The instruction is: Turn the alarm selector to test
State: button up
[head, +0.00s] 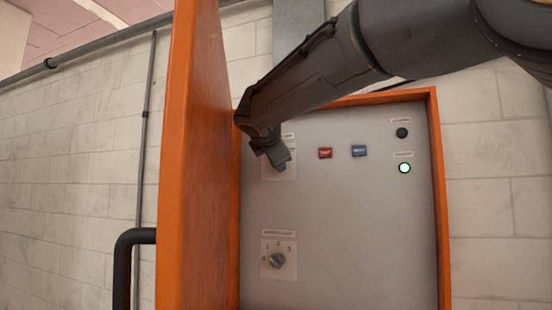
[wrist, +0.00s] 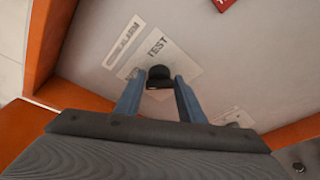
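The alarm selector is a dark knob (wrist: 160,74) on a pale plate (wrist: 182,62) marked TEST, with an ALARM label strip (wrist: 124,42) beside it. In the wrist view the knob sits between the tips of my gripper's two blue fingers (wrist: 158,88). The fingers are apart, and a small gap seems to show on each side of the knob; contact is not clear. In the head view my gripper (head: 280,161) is at the upper left of the panel and covers the knob; part of the plate (head: 290,171) shows. The knob's pointer direction cannot be made out.
An open orange door (head: 198,170) stands close left of my gripper. The grey panel (head: 345,225) also carries a red button (head: 325,153), a blue button (head: 359,151), a black round fitting (head: 402,132), a lit green lamp (head: 404,168) and a lower numbered selector (head: 277,260).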

jog(key=c, duration=0.4)
jog(key=shift+o, duration=0.2)
jog(key=shift+m+b, duration=0.3)
jog(key=shift+b, duration=0.65)
jog(key=m+t+b, duration=0.1)
jog(key=m+b, duration=0.4)
jog(key=b, duration=0.6)
jog(key=f+m+t+b, duration=0.1)
jog(key=m+t+b, duration=0.1)
jog(key=m+b, duration=0.4)
jog(key=m+t+b, duration=0.2)
jog(key=m+b, duration=0.3)
jog(key=b, duration=1.2)
jog(key=shift+f+m+h, duration=0.15)
jog(key=shift+m+h, duration=0.15)
jog(key=shift+m, duration=0.1)
